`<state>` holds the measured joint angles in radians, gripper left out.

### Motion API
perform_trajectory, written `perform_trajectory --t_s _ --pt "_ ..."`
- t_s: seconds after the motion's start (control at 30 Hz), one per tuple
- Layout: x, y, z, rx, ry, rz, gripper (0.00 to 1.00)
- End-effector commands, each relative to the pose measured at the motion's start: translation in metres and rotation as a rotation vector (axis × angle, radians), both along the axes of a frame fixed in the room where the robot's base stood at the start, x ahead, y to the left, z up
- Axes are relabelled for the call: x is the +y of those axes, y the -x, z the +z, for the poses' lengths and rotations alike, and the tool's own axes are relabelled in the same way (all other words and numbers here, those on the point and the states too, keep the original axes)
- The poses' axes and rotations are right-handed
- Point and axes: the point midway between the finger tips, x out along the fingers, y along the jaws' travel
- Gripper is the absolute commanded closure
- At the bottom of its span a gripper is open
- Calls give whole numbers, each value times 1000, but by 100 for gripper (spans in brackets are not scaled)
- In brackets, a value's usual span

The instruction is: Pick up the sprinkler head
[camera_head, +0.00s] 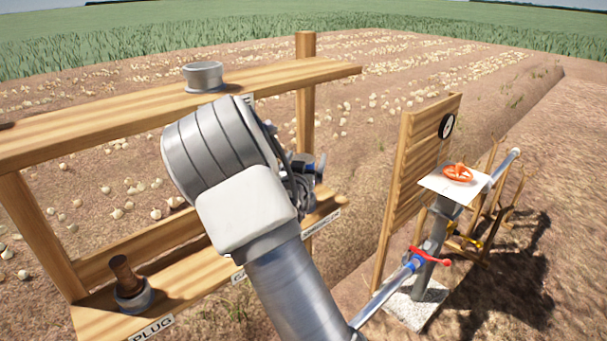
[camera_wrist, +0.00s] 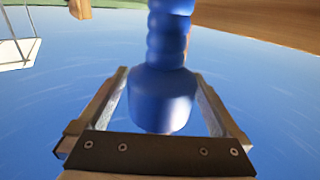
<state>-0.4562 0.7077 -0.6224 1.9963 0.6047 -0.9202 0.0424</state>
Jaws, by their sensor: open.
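In the wrist view, a blue ribbed piece (camera_wrist: 165,92), perhaps the sprinkler head, stands between the two fingers of my gripper (camera_wrist: 160,76). The fingers are spread, one on each side of its wide rounded end. A small gap seems to show on each side, and I cannot tell whether either finger touches it. The narrower ribbed part runs out of the top of the picture. In the head view my arm hides most of my gripper and the shelf behind it. A small blue and grey part (camera_head: 308,166) shows just right of my wrist.
A wooden rack (camera_head: 335,70) stands at the left, with a grey cup-like part (camera_head: 203,76) on its top board. A brown plug (camera_head: 125,270) sits in a grey holder on the lower board. At right are a post with an orange handwheel (camera_head: 458,173) and a red-handled valve (camera_head: 430,258).

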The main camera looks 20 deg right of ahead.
Motion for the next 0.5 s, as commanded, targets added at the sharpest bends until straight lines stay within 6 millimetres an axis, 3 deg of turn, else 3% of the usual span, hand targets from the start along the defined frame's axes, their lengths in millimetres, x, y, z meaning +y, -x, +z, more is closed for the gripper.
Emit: perform_trajectory --t_s 0.23,0.5 --pt "-1 -2 0 0 0 1 0" --pt "-1 -1 0 0 0 0 47"
